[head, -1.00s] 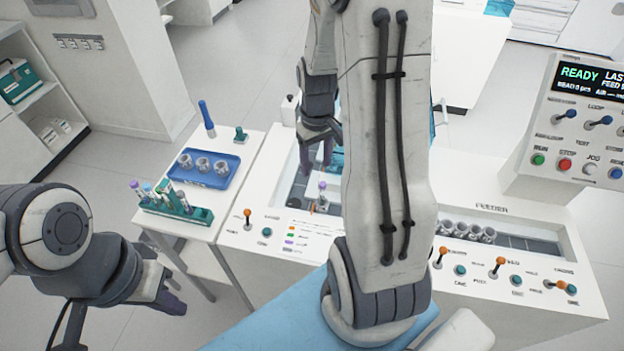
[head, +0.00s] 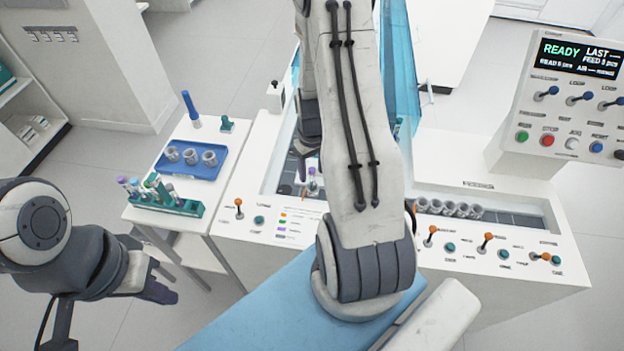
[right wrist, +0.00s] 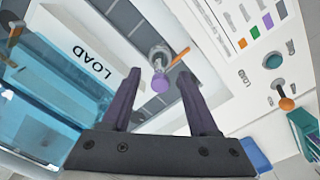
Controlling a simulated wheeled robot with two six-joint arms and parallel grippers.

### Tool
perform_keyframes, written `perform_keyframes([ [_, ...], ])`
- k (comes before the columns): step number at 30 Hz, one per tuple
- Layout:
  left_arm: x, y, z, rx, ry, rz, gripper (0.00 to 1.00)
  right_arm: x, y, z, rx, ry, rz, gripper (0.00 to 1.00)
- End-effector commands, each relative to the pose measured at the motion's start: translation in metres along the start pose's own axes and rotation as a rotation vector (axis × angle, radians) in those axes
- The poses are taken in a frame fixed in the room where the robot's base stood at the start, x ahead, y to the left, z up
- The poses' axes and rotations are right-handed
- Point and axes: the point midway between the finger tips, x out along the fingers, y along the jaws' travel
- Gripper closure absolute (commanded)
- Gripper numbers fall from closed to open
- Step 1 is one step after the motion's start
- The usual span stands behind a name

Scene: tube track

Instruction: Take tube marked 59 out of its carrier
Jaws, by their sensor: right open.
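A tube with a purple cap (right wrist: 160,84) stands in a small grey carrier (right wrist: 158,54) beside the LOAD label in the right wrist view. It also shows in the head view (head: 312,184), partly behind my right arm. No number can be read on it. My right gripper (right wrist: 160,76) is open, with one finger on each side of the capped tube in the picture. I see no contact. In the head view my right gripper (head: 304,166) is mostly hidden by its arm. My left gripper (head: 163,290) hangs at the lower left, away from the tables; its jaw gap is unclear.
A green rack (head: 166,204) holds several capped tubes on the left side table. Behind it are a blue tray (head: 180,174) with 3 grey carriers and an upright blue tool (head: 191,110). Orange-tipped levers line the front edge of the machine. A row of empty carriers (head: 448,208) stands at FEEDER.

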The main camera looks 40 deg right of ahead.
Motion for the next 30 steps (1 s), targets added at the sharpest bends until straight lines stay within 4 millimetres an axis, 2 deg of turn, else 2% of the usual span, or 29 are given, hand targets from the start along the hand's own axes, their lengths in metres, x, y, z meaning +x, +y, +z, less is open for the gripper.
perform_keyframes([
  [7,0.0,0.0,0.0,0.0,0.0,0.0,1.0,0.002,0.0,-0.001,-0.001,0.002,0.001,0.4],
  [9,0.0,0.0,0.0,0.0,0.0,0.0,1.0,0.002,0.0,-0.001,0.0,0.002,0.001,0.67],
  [12,0.0,0.0,0.0,0.0,0.0,0.0,1.0,0.001,0.0,-0.001,0.0,0.002,0.001,1.0],
  [23,0.0,0.0,0.0,0.0,0.0,0.0,1.0,0.0,0.0,-0.001,0.0,0.002,0.001,1.0],
  [30,0.003,0.0,0.0,0.0,0.0,0.0,1.0,-0.019,0.0,-0.001,0.0,0.005,0.002,1.0],
])
